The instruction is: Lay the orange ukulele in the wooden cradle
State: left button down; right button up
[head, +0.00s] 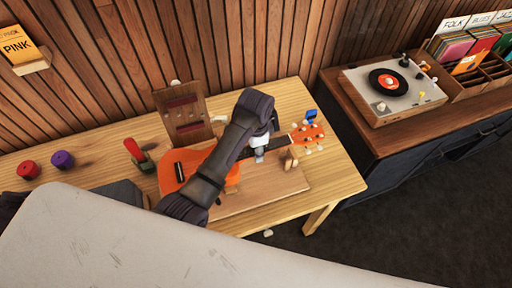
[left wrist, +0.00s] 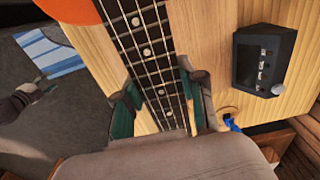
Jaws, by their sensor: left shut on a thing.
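The orange ukulele (head: 171,178) is in the middle of the table in the head view, with its body left and its headstock (head: 309,133) right. My left gripper (head: 259,153) is shut on its neck. In the left wrist view the dark fretboard (left wrist: 148,55) runs between the green-padded fingers (left wrist: 160,108). The wooden cradle (head: 262,197) has a flat board below the ukulele and pegs near the neck. My arm hides part of both, and I cannot tell whether the ukulele touches the cradle. A blurred part at the left wrist view's left edge may be my right gripper (left wrist: 20,101).
A wooden upright stand (head: 181,113) is behind the ukulele. A red-handled tool (head: 135,150) and red (head: 28,170) and purple (head: 62,160) round items are left. A dark box with knobs (left wrist: 265,62) is beside the neck. A turntable (head: 392,88) sits on the right cabinet.

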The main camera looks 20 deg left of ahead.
pick_arm(q)
jog(key=shift+f+b, duration=0.6)
jog(key=shift+f, duration=0.85)
jog(key=shift+f+b, duration=0.9)
jog(key=shift+f, duration=1.35)
jog(key=c, duration=0.6)
grip_release()
jog(key=shift+r, duration=0.15)
jog(key=shift+r+p, duration=0.9)
jog(key=shift+p, duration=0.45)
